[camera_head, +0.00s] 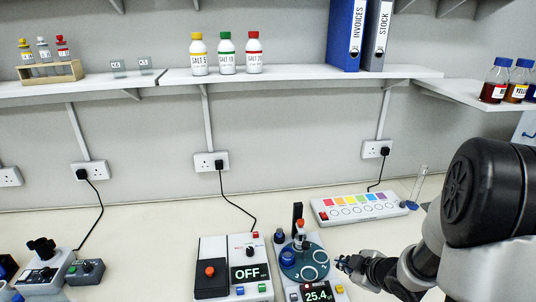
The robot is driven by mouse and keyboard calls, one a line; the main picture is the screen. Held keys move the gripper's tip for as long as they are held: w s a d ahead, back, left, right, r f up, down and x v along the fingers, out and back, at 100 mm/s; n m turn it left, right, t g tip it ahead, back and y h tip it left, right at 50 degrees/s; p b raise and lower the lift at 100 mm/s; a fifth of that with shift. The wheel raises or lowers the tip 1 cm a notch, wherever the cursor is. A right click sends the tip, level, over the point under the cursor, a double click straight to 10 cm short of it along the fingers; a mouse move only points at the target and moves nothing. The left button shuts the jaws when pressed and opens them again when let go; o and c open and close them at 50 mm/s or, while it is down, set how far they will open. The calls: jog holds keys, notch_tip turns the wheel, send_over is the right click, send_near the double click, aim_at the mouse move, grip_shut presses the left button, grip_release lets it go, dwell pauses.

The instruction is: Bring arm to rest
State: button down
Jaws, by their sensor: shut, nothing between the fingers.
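My gripper (347,264) is low over the bench, just right of a device with a round blue-green top. Its fingers point left toward that device. They are small in view, shut, and hold nothing that I can see. My black and grey arm fills the lower right of the view and hides part of the bench there.
The device with the round top (303,262) reads 25.4. A white device (250,271) reading OFF stands left of it. A white strip with coloured squares (358,206) and a glass cylinder (418,184) stand behind. Shelves (300,72) with bottles run above. The bench's left middle is clear.

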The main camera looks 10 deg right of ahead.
jog(key=s+r+m+g+h+b, duration=0.1)
jog(key=s+r+m+h, duration=0.45)
jog(key=r, duration=0.75)
jog(key=s+a+r+m+g+y+b, duration=0.1)
jog(key=s+a+m+y, duration=0.1)
jog(key=s+a, duration=0.5)
jog(key=s+a+r+m+g+y, duration=0.1)
jog(key=s+a+m, duration=0.3)
jog(key=s, duration=0.9)
jog(key=a+r+g, duration=0.1)
jog(key=a, duration=0.1)
jog(key=shift+a+y+b, duration=0.35)
jog(key=shift+a, duration=0.05)
